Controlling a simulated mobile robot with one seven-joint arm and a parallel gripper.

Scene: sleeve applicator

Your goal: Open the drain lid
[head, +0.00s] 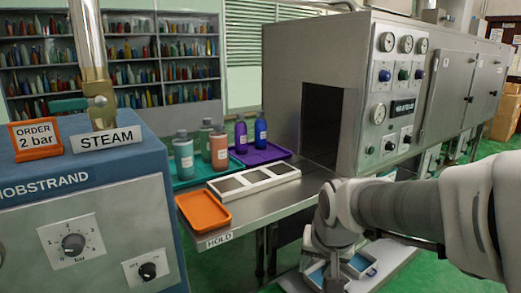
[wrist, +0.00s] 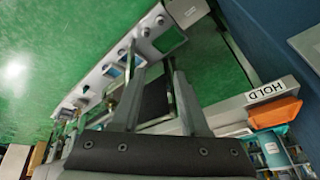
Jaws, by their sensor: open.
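My gripper (wrist: 155,70) shows in the wrist view with its two fingers apart and nothing between them. Behind the fingers is a low grey ledge (wrist: 94,80) with several small square fittings along it, some blue inside. I cannot tell for sure which fitting is the drain lid. In the head view my arm reaches down past the front of the steel bench (head: 285,200) to the same low ledge (head: 395,262), where blue-topped parts (head: 357,262) show. My wrist covers part of the ledge, and the fingertips are not clear in that view.
The steel machine (head: 310,60) with gauges stands behind the bench. On the bench are an orange tray (head: 203,212), a white slotted frame (head: 255,182) and trays with bottles. The blue steam unit (head: 90,200) stands at left. Green floor is open beyond the ledge.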

